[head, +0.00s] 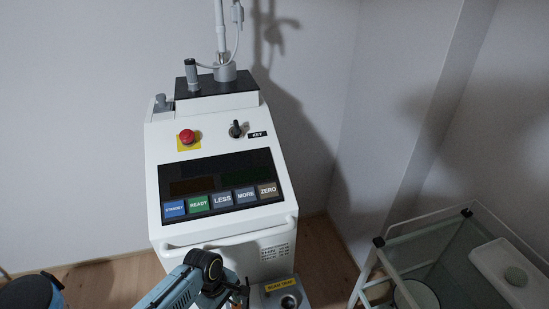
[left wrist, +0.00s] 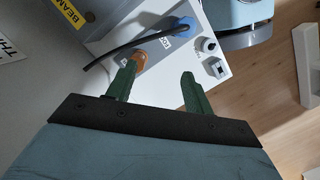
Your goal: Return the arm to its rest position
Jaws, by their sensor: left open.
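My left arm comes in at the bottom of the head view, in front of a white console. Its gripper is mostly cut off or hidden there. In the left wrist view my left gripper (left wrist: 159,73) has its two green fingers spread, with nothing held between them. Just beyond the fingertips is a light panel (left wrist: 160,92) with an orange round fitting (left wrist: 137,61) by the left finger and a blue plug (left wrist: 182,27) with a black cable (left wrist: 125,50). I cannot tell whether a finger touches the orange fitting. My right gripper is not in view.
The white console (head: 162,230) carries a red button (head: 187,137), a key switch (head: 236,130) and a row of labelled buttons. A grey box with a yellow label (head: 280,285) sits low at its front. A glass-shelved trolley (head: 410,250) stands at right. Wooden floor shows between.

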